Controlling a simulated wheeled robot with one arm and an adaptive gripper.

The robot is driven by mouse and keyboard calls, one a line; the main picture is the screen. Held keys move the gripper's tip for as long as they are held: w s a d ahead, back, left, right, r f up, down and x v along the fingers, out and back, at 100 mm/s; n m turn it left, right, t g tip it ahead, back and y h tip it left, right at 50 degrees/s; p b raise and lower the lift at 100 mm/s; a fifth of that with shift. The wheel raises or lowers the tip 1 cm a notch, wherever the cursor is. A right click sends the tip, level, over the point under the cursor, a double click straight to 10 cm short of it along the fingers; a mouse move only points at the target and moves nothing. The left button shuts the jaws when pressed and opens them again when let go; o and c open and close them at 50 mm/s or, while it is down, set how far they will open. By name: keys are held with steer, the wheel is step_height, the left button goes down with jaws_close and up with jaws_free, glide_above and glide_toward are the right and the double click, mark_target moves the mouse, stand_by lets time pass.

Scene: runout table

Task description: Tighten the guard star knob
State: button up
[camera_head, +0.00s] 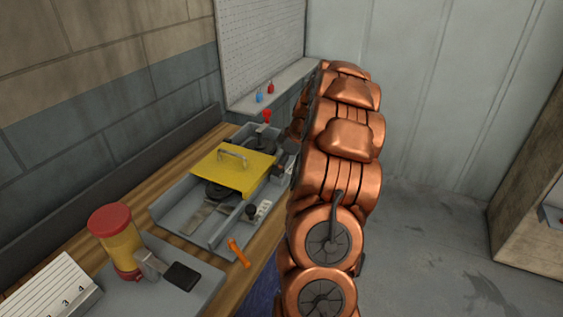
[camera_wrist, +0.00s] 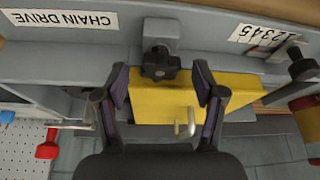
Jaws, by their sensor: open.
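The black star knob (camera_wrist: 160,64) sits on a grey bracket at the edge of the yellow guard (camera_wrist: 225,92) in the wrist view. My gripper (camera_wrist: 160,72) is open, with one finger on each side of the knob. A gap shows between the knob and each finger, and I cannot tell any contact. In the head view the yellow guard (camera_head: 247,172) with its metal handle lies over a grey conveyor frame (camera_head: 180,222). My copper arm covers much of the area right of the guard there, and I cannot make out the star knob clearly.
A wooden bench (camera_head: 165,180) runs along the wall. A red-and-yellow canister (camera_head: 119,238) and an orange handle (camera_head: 238,252) are near the front. Another black knob (camera_head: 251,212) is on the frame's side. A "CHAIN DRIVE" label (camera_wrist: 62,20) is beside the star knob. Open floor is right.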

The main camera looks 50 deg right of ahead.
steer(key=shift+f, duration=0.1)
steer(key=c, duration=1.1)
steer(key=shift+c, duration=0.2)
steer(key=shift+f+b, duration=0.1)
steer(key=shift+b, duration=0.45)
steer(key=shift+a+f+m+h+b, duration=0.15)
steer(key=shift+m+h+b, duration=0.15)
steer(key=shift+m+b, duration=0.5)
steer(key=m+h+b, duration=0.1)
steer(key=m+b, duration=0.1)
steer(key=m, duration=0.1)
steer(key=shift+s+a+b, duration=0.1)
steer(key=shift+b, duration=0.3)
steer(key=shift+r+m+h+b, duration=0.2)
steer(key=shift+m+h+b, duration=0.15)
steer(key=shift+m, duration=0.35)
